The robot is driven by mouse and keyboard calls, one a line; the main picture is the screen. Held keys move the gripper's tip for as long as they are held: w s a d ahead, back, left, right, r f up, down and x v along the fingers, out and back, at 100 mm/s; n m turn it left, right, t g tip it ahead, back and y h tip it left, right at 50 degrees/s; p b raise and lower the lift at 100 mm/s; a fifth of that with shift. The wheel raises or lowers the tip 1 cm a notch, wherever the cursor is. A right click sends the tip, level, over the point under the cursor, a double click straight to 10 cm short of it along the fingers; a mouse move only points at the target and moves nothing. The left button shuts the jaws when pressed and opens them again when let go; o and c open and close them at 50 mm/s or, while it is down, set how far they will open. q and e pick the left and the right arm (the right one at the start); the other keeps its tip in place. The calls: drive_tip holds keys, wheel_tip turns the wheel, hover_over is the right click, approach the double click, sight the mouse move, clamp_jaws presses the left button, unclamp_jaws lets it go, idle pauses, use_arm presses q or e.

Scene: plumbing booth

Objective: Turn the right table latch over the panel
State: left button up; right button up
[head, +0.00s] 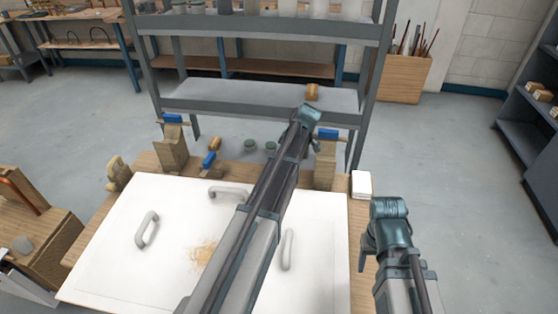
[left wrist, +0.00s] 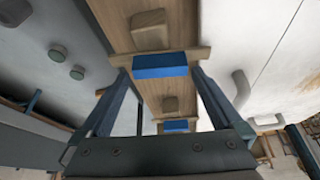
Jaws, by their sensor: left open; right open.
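The white panel (head: 165,262) lies on the wooden table. The right table latch (head: 325,172), a wooden block with a blue-topped bar, stands at the table's back edge, right of centre. I cannot tell whether its bar reaches over the panel. My left arm stretches across the panel to this latch; its gripper is mostly hidden behind its wrist in the head view. In the left wrist view my left gripper (left wrist: 162,98) is open, its fingers on either side of the latch's blue part (left wrist: 160,65); contact is unclear. My right gripper (head: 368,248) is open and empty, right of the table.
A similar latch (head: 172,150) stands at the back left. A small blue-ended piece (head: 208,160) sits at the back edge. A white block (head: 361,185) lies at the back right corner. A grey shelf rack (head: 240,98) stands behind.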

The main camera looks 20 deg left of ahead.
use_arm(q)
drive_tip(key=p+v, duration=1)
drive_tip(key=v, duration=0.2)
drive_tip(key=shift+d, duration=0.1)
drive_tip(key=s+d+m+h, duration=0.1)
drive_tip(key=s+d+m, duration=0.9)
drive_tip(key=s, duration=0.3)
drive_tip(key=s+d+f+m+h, duration=0.1)
drive_tip(key=s+d+m+h, duration=0.1)
drive_tip(key=s+d+m, duration=0.9)
drive_tip(key=s+m, duration=0.2)
drive_tip(key=shift+s+f+m, duration=0.15)
drive_tip(key=shift+f+m, duration=0.1)
drive_tip(key=shift+m, duration=0.05)
